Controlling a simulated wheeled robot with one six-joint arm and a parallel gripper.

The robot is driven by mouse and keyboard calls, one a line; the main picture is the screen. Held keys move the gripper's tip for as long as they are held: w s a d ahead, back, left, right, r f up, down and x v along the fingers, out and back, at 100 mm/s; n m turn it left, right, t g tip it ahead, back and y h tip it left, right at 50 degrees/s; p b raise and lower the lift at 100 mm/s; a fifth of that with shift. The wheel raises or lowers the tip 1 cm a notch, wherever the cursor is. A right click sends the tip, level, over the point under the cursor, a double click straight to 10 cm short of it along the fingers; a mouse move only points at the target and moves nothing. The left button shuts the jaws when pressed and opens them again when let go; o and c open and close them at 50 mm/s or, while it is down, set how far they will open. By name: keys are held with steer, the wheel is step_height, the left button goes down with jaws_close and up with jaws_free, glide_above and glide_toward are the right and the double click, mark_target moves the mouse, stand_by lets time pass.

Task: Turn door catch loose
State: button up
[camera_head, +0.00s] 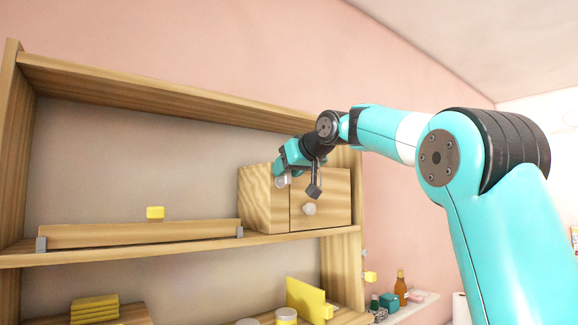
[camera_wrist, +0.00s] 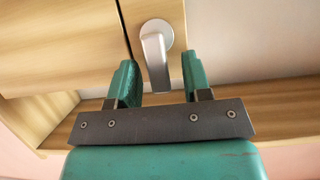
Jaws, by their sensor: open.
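The door catch (camera_wrist: 157,60) is a silver lever on a round base, fixed to a wooden face beside a dark seam. In the wrist view the lever hangs down from its base, slightly tilted. My gripper (camera_wrist: 158,72) is open, with one teal finger on each side of the lever; I cannot tell whether either touches it. In the head view my gripper (camera_head: 284,168) is at the front of the wooden cabinet (camera_head: 262,205), whose door (camera_head: 332,205) carries a pale round knob (camera_head: 309,209). My gripper mostly covers the catch there.
The cabinet stands on the upper shelf (camera_head: 150,246) of a wooden rack. Lower down are a yellow panel (camera_head: 304,298) and stacked yellow pieces (camera_head: 95,308). Bottles (camera_head: 401,283) stand at right.

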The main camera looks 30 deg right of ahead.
mark_target(274, 182)
jaws_close()
steer(key=shift+a+f+b, duration=0.1)
steer(key=shift+b, duration=0.25)
steer(key=a+n+h+b, duration=0.1)
steer(key=n+h+b, duration=0.1)
steer(key=n+b, duration=0.1)
steer(key=a+f+n+t+h+b, duration=0.1)
steer(key=n+b, duration=0.2)
steer(key=f+n+h+b, duration=0.1)
steer(key=n+h+b, duration=0.1)
steer(key=n+b, duration=0.1)
steer(key=shift+a+t+h, duration=0.3)
steer(key=shift+a+t, duration=0.1)
steer(key=n+b, duration=0.1)
steer(key=n, duration=0.1)
steer(key=f+n+t+h+b, duration=0.1)
steer(key=n+b, duration=0.1)
steer(key=shift+a+t, duration=0.1)
steer(key=shift+t, duration=0.2)
steer(key=shift+f+n, duration=0.1)
steer(key=shift+n, duration=0.3)
